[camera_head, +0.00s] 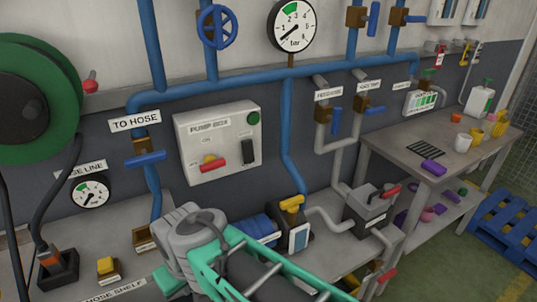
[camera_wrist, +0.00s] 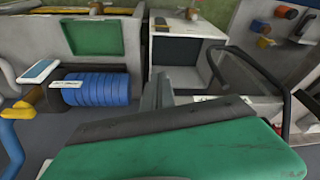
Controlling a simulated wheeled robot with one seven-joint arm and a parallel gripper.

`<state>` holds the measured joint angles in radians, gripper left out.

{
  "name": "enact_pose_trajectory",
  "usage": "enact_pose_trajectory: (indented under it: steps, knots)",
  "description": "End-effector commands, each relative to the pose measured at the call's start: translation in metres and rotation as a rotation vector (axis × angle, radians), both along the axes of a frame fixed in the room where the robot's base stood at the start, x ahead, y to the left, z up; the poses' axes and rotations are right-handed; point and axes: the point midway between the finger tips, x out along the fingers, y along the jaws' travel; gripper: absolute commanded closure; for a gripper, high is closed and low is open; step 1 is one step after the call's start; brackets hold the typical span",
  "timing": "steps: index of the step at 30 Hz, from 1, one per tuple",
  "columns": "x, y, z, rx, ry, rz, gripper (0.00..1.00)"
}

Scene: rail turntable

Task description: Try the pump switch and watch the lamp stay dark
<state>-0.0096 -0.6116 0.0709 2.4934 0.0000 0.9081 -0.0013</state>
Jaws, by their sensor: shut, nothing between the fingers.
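The grey pump box (camera_head: 217,141) hangs on the wall in the head view, with its label at the top. A black switch (camera_head: 247,151) sits to the right. The round green lamp (camera_head: 253,118) at the top right corner looks dark, with no glow. My arm reaches in from the bottom, its end below the box and apart from it. My gripper shows in the wrist view (camera_wrist: 160,92) as narrow grey fingers, shut and empty, partly hidden behind my green arm part.
Blue pipes (camera_head: 287,130) run along the wall beside the box. The blue ribbed motor (camera_wrist: 96,89) and a yellow-handled unit (camera_head: 293,222) stand on the bench below. A hose reel (camera_head: 35,105) hangs at the left. A side table (camera_head: 395,150) stands at the right.

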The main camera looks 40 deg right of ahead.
Motion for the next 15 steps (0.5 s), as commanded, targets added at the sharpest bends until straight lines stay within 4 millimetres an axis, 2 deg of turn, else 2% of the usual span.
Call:
enact_pose_trajectory:
  steps: [7,10,13,15]
  knots:
    - [0.000,0.000,0.000,0.000,0.000,-0.001,1.00]
    - [0.006,-0.007,0.003,0.017,-0.014,-0.049,1.00]
    - [0.026,-0.031,0.011,0.080,-0.066,-0.203,1.00]
    - [0.046,-0.058,0.021,0.158,-0.132,-0.374,1.00]
